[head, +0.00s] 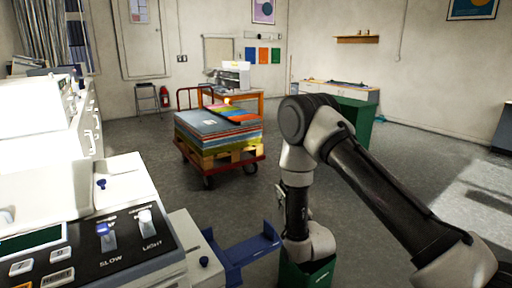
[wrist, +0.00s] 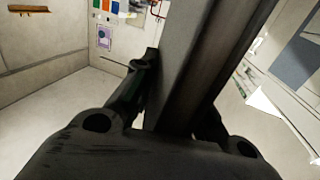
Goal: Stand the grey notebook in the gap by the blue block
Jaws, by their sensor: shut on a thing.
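My gripper (wrist: 178,92) is shut on a long grey slab, which I take to be the grey notebook (wrist: 187,45). In the wrist view the notebook runs up from between the fingers past the top edge, with a lighter grey face and a darker side. One finger lies along its left side; the other is mostly hidden behind it. In the head view my arm bends down at the right of the white machine, and I cannot make out the notebook or the fingertips there. I cannot make out the blue block or its gap in either view.
A white machine with a control panel (head: 110,245) fills the left. A blue bracket (head: 240,252) juts from its right side, close to my arm. A red cart (head: 220,168) with stacked sheets stands beyond. Grey floor is open between.

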